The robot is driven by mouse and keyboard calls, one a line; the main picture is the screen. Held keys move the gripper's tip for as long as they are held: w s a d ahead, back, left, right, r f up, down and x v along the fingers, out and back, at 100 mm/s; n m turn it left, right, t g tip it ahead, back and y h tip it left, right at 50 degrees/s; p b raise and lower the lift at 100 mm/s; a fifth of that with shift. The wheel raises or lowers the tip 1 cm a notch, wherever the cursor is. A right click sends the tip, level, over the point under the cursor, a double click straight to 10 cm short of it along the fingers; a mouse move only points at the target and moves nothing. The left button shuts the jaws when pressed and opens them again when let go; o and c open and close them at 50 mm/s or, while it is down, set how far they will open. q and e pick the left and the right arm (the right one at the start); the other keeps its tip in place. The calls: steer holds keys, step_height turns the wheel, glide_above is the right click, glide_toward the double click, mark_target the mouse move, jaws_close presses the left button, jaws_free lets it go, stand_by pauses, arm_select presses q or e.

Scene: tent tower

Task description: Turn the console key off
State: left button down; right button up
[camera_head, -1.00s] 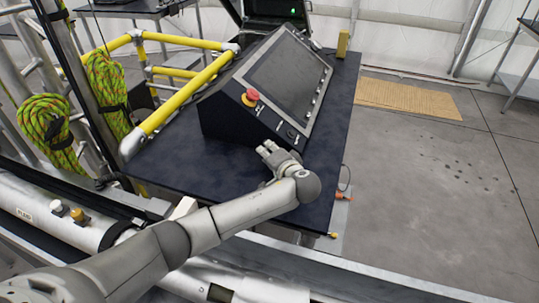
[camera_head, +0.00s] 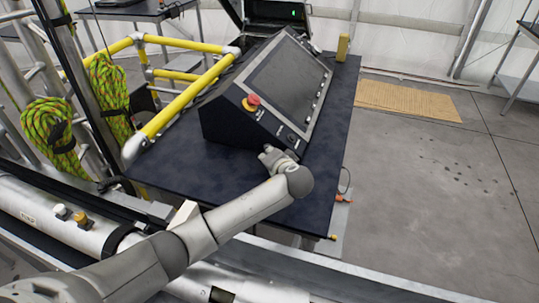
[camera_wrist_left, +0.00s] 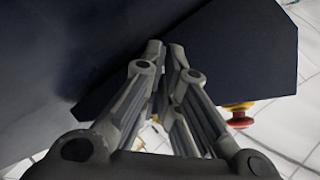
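The dark wedge-shaped console (camera_head: 225,122) stands on the dark table, with a tilted screen and a red stop button (camera_head: 252,101) on its sloped front. A small round key switch (camera_head: 291,137) appears on the lower front panel; whether a key is in it is too small to tell. My left gripper (camera_head: 268,154) is low at the console's front, just below the switch. In the left wrist view its fingertips (camera_wrist_left: 166,48) are close together against the dark console side, with a narrow dark gap; contact is unclear. My right gripper is out of view.
The dark table top (camera_head: 330,150) is clear to the right of the console. Yellow rails (camera_head: 185,105) and green rope coils (camera_head: 50,135) stand to the left. A yellow block (camera_head: 343,45) is at the table's back. An open case (camera_head: 275,15) stands behind the console.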

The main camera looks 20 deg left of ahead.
arm_select(q)
steer(key=n+h+p, duration=0.1)
steer(key=h+p, duration=0.1)
steer(key=a+r+n+g+h+p, duration=0.1)
steer(key=h+p, duration=0.1)
steer(key=shift+r+n+p, duration=0.1)
steer(key=shift+n+p, duration=0.2)
steer(key=shift+a+n+h+p, duration=0.35)
steer(key=shift+n+h+p, duration=0.25)
steer(key=shift+h+p, duration=0.6)
steer(key=shift+a+n+h+p, duration=0.15)
steer(key=shift+n+h+p, duration=0.15)
steer(key=shift+h+p, duration=0.25)
steer(key=c, duration=1.7)
jaws_free()
steer(key=v, duration=1.1)
steer(key=shift+s+a+r, duration=0.2)
steer(key=shift+s+r, duration=0.05)
steer(key=shift+r, duration=0.05)
